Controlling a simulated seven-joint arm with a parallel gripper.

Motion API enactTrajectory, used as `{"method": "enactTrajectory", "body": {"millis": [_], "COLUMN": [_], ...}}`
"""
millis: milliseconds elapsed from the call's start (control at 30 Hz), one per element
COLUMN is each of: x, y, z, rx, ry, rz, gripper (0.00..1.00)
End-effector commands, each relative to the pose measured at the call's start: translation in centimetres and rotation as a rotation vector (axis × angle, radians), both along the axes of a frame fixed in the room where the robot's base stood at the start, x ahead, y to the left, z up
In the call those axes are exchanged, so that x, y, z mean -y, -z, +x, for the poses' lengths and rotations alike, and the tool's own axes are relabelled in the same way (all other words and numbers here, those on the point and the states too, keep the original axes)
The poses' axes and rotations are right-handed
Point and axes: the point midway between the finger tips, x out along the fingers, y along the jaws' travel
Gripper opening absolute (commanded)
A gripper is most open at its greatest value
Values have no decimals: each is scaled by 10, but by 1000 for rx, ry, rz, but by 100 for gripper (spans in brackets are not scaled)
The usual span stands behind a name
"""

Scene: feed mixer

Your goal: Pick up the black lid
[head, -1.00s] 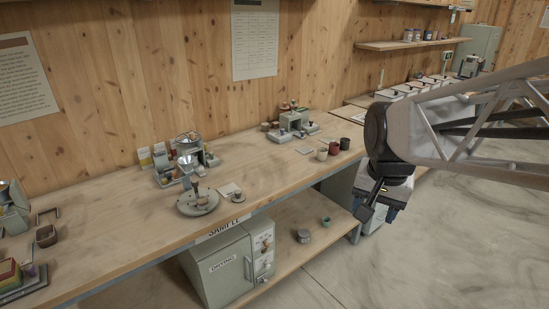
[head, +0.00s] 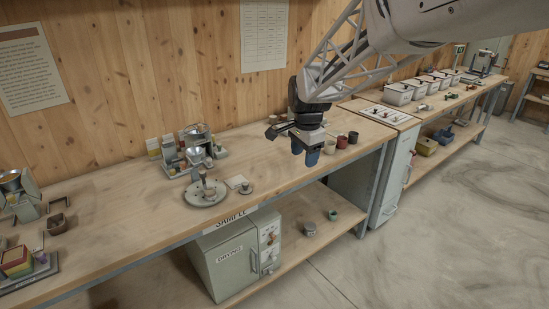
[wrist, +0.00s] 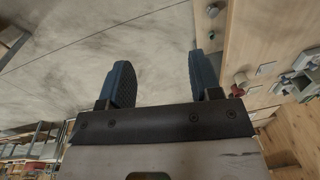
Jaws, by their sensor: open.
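My gripper (head: 307,150) hangs over the right part of the near workbench, pointing down with blue fingertips. In the wrist view my gripper (wrist: 162,80) is open, with nothing between its two fingers, and bare floor shows behind the gap. I cannot make out a black lid for certain. A black cup (head: 353,137) stands on the bench just right of my gripper, beside a dark red cup (head: 342,142) and a pale cup (head: 330,147). My gripper and arm hide part of the bench behind them.
The workbench (head: 120,205) holds a scale-like device (head: 198,150), a round grey plate (head: 205,193) and a small knobbed piece (head: 246,188). A drying oven (head: 228,258) and a grey round container (head: 310,229) are below. White bins (head: 398,94) line the far bench.

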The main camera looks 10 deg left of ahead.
Motion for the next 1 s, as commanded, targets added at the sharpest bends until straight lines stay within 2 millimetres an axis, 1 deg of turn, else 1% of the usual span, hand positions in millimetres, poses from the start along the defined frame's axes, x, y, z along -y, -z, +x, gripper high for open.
{"method": "enactTrajectory", "body": {"millis": [33, 100, 367, 500, 700, 800, 900, 1000], "x": [-12, -27, -85, -118, -166, -187, -202, -212], "y": [7, 16, 53, 77, 114, 130, 143, 152], "z": [11, 25, 71, 92, 119, 128, 135, 138], "rx": [-7, -14, -41, -54, -72, -78, -82, -85], "ry": [23, 62, 207, 286, 396, 444, 481, 505], "rz": [0, 4, 7, 7, 4, 3, 2, 0], "gripper": [58, 58, 58, 58, 58, 58, 58, 58]}}
